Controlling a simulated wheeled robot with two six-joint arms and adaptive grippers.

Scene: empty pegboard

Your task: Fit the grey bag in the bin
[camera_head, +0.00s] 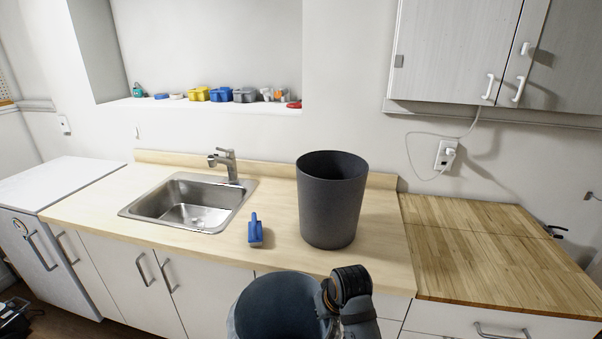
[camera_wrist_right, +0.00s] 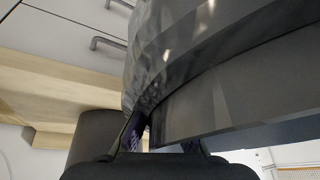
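The bin (camera_head: 330,205) is a dark grey, open-topped cylinder standing upright on the counter. The grey bag (camera_head: 272,308) hangs in front of the counter's front edge, its wide round mouth open upward. Its lower part is cut off by the frame. In the right wrist view, the crinkled wall of the bag (camera_wrist_right: 190,50) fills the upper right. My right gripper (camera_wrist_right: 158,138) appears shut on the bag's rim, one finger on each side; the fingertips are partly hidden. The bin (camera_wrist_right: 95,132) shows at lower left there. The bag and bin are apart. My left gripper is not in view.
A blue-handled brush (camera_head: 255,233) lies on the counter between the sink (camera_head: 192,205) and the bin. A faucet (camera_head: 226,165) stands behind the sink. A wooden worktop (camera_head: 490,250) at right is clear. Cabinets (camera_head: 460,50) hang above it.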

